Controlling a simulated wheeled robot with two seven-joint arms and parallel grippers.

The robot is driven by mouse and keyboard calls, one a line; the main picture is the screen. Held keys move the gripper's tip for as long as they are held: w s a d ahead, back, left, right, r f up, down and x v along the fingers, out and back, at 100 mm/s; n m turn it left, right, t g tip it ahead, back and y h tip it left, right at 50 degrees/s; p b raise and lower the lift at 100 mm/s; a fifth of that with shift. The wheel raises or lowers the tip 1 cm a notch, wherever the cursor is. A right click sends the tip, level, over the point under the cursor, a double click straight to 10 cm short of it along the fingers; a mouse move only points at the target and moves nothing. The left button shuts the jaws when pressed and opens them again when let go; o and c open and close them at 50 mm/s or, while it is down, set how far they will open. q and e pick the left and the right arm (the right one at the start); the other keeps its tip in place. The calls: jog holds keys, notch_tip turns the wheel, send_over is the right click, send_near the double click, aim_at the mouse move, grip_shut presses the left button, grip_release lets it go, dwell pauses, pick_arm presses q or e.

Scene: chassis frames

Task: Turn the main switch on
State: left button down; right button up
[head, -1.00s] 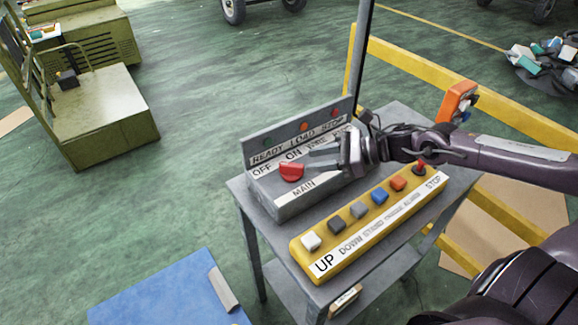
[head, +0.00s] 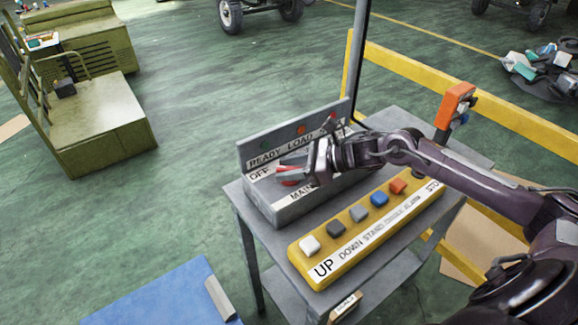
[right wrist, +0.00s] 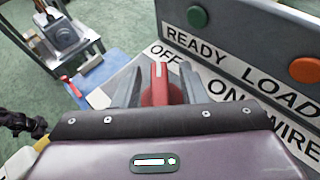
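The main switch is a red rotary knob (head: 288,170) on the grey control box (head: 290,212), between the OFF and ON labels and above the MAIN label. In the head view it is partly covered by my right gripper (head: 285,170). In the right wrist view the red knob (right wrist: 160,84) stands between the two fingers of my right gripper (right wrist: 160,82), one on each side. The fingers are apart, and I see no clear grip on the knob's raised ridge. Its exact pointing direction is hard to read.
A yellow button panel (head: 325,271) with several buttons lies in front of the box on the grey table (head: 398,275). An orange device (head: 455,104) stands at the right by a yellow rail (head: 510,110). The box's upright lamp panel (head: 262,152) rises behind the knob.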

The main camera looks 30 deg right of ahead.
jog(key=shift+c, duration=0.2)
grip_shut()
